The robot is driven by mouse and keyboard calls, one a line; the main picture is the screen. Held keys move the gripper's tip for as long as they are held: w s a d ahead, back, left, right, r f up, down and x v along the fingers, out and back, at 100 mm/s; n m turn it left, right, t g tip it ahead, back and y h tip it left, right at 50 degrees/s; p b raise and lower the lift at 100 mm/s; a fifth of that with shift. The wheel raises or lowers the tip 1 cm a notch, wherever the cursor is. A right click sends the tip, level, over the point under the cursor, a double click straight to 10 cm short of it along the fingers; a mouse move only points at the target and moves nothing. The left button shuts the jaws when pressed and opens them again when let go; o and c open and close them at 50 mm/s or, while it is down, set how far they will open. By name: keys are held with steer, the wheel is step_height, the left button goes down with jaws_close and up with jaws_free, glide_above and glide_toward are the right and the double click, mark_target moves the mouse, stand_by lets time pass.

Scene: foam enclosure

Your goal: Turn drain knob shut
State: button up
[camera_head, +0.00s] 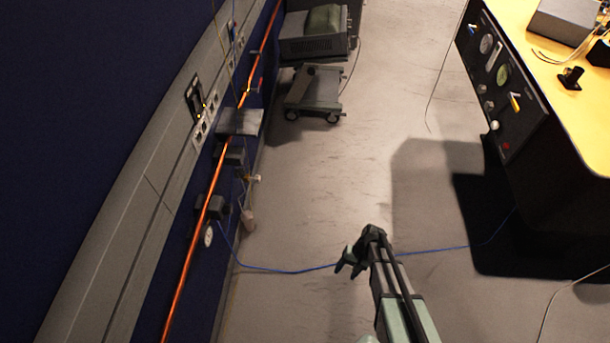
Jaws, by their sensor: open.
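No knob is clearly readable as the drain knob. A small pale brass-like valve fitting (252,178) sticks out from the lower left wall, above a small pinkish vessel (248,220). The dark control panel (503,92) at the right carries gauges, a yellow-handled knob (515,102), a pale knob (494,126) and a red knob or button (506,146). Any label is too small to read. My gripper (348,267) is open and empty over the floor, between the wall and the panel, apart from both. Its fingers point left.
An orange pipe (187,262) runs along the blue wall, with a round gauge (208,236) beside it. A wheeled cart (313,92) stands at the back. A blue hose (290,271) crosses the floor. The yellow-topped bench (560,70) stands right.

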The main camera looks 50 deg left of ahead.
steer(key=a+n+g+y, duration=0.2)
steer(key=a, duration=1.3)
steer(key=n+g+y, duration=0.5)
steer(key=n+y, duration=0.6)
steer(key=n, duration=0.6)
glide_toward(258, 179)
steer(key=x, duration=0.3)
steer(key=f+x, duration=0.1)
steer(key=x, duration=0.6)
steer(key=shift+w+a+f, duration=0.2)
steer(key=shift+a, duration=0.2)
steer(key=shift+c, duration=0.2)
